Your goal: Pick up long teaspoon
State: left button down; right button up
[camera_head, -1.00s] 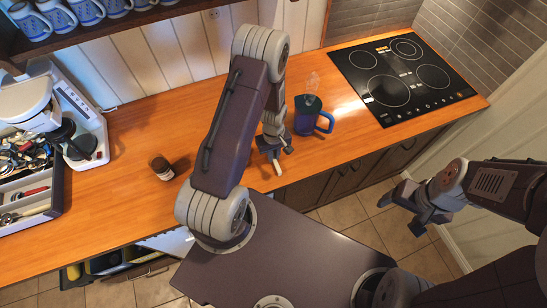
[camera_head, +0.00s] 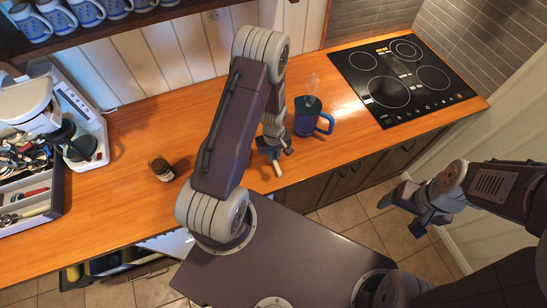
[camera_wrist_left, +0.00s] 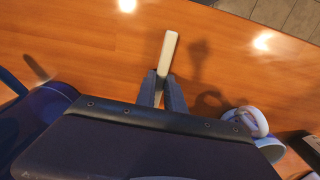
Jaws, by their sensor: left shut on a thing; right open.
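My left gripper (camera_head: 272,150) is shut on a slim, pale, straight handle (camera_head: 278,169), taken to be the long teaspoon's. In the left wrist view the handle (camera_wrist_left: 168,52) sticks out beyond my left gripper's fingertips (camera_wrist_left: 163,82) above the counter, with a shadow beside it. The spoon's other end is hidden. My right gripper (camera_head: 423,212) is open and empty over the floor at the right. The utensil tray (camera_head: 62,190) at the far left holds a jumble of utensils, some with red or pale handles.
A blue jug (camera_head: 303,122) stands close to the right of my left gripper. A small brown jar (camera_head: 161,168) and a white coffee maker (camera_head: 84,115) are further left. The black hob (camera_head: 400,80) is at the right. The wooden counter (camera_head: 140,208) is clear between tray and jar.

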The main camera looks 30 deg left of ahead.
pick_arm(q)
jog(key=shift+r, duration=0.45)
jog(key=r, duration=0.1)
jog(key=r+b, duration=0.1)
jog(key=d+r, duration=0.1)
jog(key=shift+w+d+r+b, duration=0.1)
jog(key=shift+w+r+b, duration=0.2)
jog(key=shift+r+b, duration=0.05)
jog(key=w+d+r+b, duration=0.2)
jog(key=d+r, duration=0.4)
jog(key=d, duration=0.4)
jog(key=shift+w+r, duration=0.25)
jog(key=shift+w, duration=0.3)
